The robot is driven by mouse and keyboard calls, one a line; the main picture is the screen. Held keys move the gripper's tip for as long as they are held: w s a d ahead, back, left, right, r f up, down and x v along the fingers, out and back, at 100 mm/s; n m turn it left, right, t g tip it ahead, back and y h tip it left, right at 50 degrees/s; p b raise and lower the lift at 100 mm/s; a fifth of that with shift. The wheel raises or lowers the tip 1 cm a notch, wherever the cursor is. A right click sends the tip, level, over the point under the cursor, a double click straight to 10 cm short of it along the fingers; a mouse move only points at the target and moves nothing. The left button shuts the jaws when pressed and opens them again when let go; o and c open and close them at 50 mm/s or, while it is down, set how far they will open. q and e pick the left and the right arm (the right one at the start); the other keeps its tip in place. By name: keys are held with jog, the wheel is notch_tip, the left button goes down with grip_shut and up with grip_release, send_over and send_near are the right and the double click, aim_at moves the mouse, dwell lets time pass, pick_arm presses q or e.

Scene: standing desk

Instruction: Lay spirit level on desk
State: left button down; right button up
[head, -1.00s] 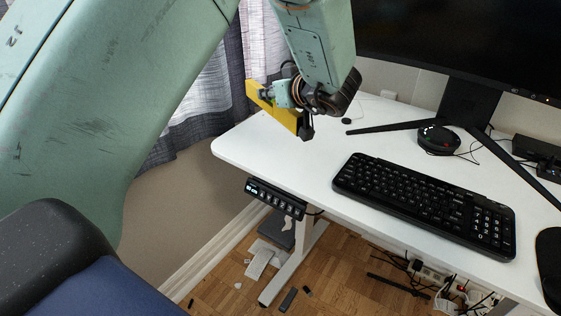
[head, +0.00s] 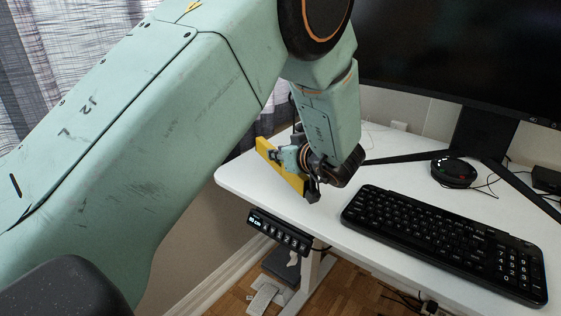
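The spirit level (head: 292,182) is a yellow bar in the head view, over the left part of the white desk (head: 250,180). It slants, with its right end lower in the picture. My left gripper (head: 286,158) is shut around its middle, and the fingers hide part of it. The level is close to the desktop; I cannot tell whether it touches. My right gripper is not in view.
A black keyboard (head: 440,240) lies to the right of the level. Behind it are a monitor (head: 460,55) on a splayed stand and a round black device (head: 453,171). A control panel (head: 279,231) hangs under the front edge. The desk's left corner is bare.

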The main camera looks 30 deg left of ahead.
pick_arm(q)
jog(key=shift+s+f, duration=0.1)
jog(key=shift+f, duration=0.45)
jog(key=shift+w+a+f, duration=0.1)
jog(key=shift+w+f, duration=0.05)
jog(key=shift+w, duration=0.15)
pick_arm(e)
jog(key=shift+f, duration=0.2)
pick_arm(q)
jog(key=shift+s+f, duration=0.15)
jog(key=shift+s, duration=0.05)
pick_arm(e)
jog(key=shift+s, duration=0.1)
pick_arm(q)
jog(key=shift+w+f, duration=0.15)
jog(key=shift+f, duration=0.3)
jog(key=c, duration=1.4)
grip_release()
jog(key=shift+r, duration=0.15)
jog(key=shift+o, duration=0.9)
